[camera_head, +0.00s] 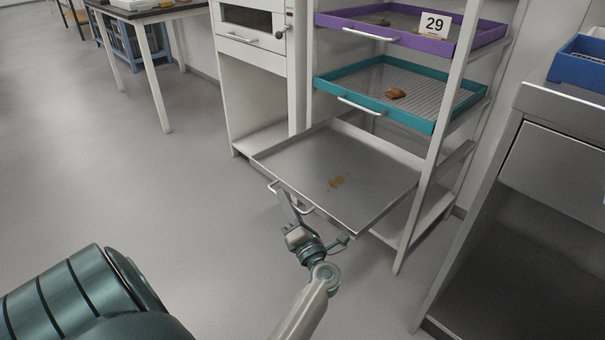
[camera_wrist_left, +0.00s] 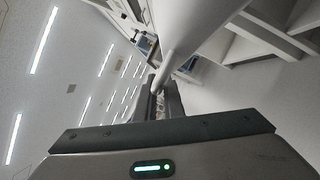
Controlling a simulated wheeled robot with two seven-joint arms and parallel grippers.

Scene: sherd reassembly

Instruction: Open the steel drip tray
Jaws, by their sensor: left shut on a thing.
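The steel drip tray (camera_head: 375,170) is the lowest tray in the rack. It sticks out of the rack's front, toward me, and its back part is still between the uprights. A brown patch (camera_head: 336,182) marks its floor; I cannot tell whether it is stain or sherd. A pale handle (camera_head: 305,210) is on its front edge. My left gripper (camera_head: 279,194) is at this handle, shut on it. In the left wrist view, the gripper (camera_wrist_left: 163,95) closes around a pale bar (camera_wrist_left: 172,66), and the fingers partly hide it. My right gripper is not in view.
Above are a teal mesh tray (camera_head: 345,84) with a brown sherd (camera_head: 395,93) and a purple tray (camera_head: 335,20) with a "29" card (camera_head: 435,24). A steel bench (camera_head: 565,110) stands right, a white cabinet (camera_head: 250,55) left. The floor (camera_head: 150,190) at left is clear.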

